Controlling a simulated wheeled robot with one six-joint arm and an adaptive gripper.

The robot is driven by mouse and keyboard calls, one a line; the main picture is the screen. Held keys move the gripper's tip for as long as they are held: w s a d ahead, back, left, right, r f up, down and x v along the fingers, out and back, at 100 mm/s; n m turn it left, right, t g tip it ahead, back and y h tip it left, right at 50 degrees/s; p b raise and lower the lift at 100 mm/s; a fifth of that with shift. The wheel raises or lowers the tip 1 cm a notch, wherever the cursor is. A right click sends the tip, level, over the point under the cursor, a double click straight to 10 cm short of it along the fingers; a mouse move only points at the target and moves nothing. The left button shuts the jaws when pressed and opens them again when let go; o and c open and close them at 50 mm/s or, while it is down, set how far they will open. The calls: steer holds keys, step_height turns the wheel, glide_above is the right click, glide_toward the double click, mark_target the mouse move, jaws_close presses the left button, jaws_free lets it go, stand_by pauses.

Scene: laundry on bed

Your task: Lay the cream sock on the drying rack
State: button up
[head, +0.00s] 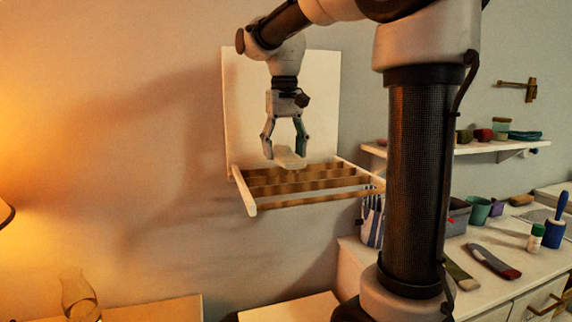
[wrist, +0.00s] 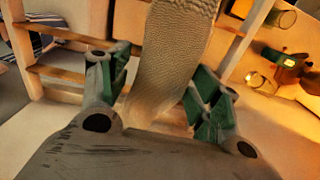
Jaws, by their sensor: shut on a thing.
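The cream sock (head: 289,158) is a pale knitted strip held between the fingers of my gripper (head: 284,150). In the wrist view the sock (wrist: 172,55) runs up from between the green-padded fingers (wrist: 158,98) and out at the top edge. My gripper is shut on it, above the drying rack (head: 247,194) in the head view. The rack is a wall-mounted frame with several wooden slats and a pale back board. In the wrist view its slats (wrist: 60,74) show beyond the fingers. I cannot tell whether the sock touches a slat.
A wall shelf (head: 475,149) with small folded items is right of the rack. Below it a counter (head: 490,290) holds a green cup (head: 478,210), a blue brush (head: 556,222) and other items. A glass lamp (head: 78,297) stands at lower left. The wall left of the rack is bare.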

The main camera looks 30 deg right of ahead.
mark_target(285, 151)
steer(key=shift+f, duration=1.95)
steer(key=o, duration=0.8)
steer(key=shift+f, duration=0.15)
steer(key=shift+o, duration=0.2)
step_height(285, 151, up, 12)
steer(key=shift+r, duration=0.15)
